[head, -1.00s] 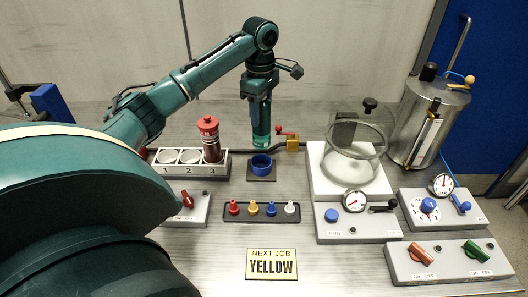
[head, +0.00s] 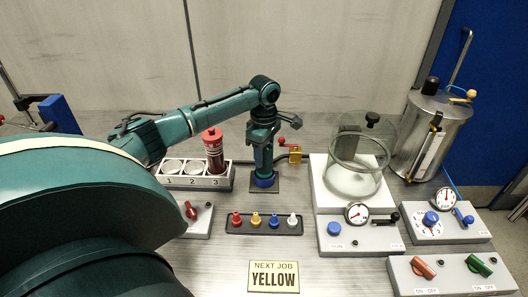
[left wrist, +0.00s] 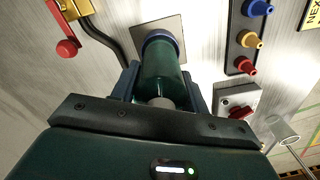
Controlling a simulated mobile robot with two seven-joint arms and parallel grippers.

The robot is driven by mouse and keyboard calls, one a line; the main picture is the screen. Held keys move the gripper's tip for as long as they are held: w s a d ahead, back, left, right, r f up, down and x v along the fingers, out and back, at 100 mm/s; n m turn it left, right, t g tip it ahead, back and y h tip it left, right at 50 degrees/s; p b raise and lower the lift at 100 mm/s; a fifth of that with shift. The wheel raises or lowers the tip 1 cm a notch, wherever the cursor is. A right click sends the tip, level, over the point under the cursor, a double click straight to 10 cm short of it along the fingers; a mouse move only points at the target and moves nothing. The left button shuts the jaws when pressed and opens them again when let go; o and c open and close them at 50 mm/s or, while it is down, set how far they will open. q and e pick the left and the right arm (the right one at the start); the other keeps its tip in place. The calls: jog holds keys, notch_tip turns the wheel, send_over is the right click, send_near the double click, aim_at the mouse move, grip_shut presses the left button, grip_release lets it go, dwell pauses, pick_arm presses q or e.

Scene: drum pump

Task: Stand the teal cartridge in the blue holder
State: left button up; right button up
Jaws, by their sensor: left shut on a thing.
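The teal cartridge (head: 264,159) is upright between the fingers of my left gripper (head: 262,150), which is shut on it. Its lower end is at the blue holder (head: 264,181), a short ring on a dark square plate. In the left wrist view the teal cartridge (left wrist: 163,75) runs away from my gripper (left wrist: 160,95), and its far end meets the blue holder (left wrist: 163,37), whose rim shows around it. The end appears inside the ring; how deep it sits I cannot tell. My right gripper is not in view.
A white rack (head: 197,182) with a red-capped dark cylinder (head: 213,150) in slot 3 stands left of the holder. A brass valve (head: 295,154) with a red handle is behind right. A strip of coloured pegs (head: 264,225) lies in front. A glass chamber (head: 355,165) stands right.

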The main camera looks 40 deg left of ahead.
pick_arm(q)
jog(key=shift+f, duration=0.15)
jog(key=o, duration=1.1)
notch_tip(320, 180, up, 12)
jog(key=shift+r+b, duration=0.2)
jog(key=shift+b, duration=0.35)
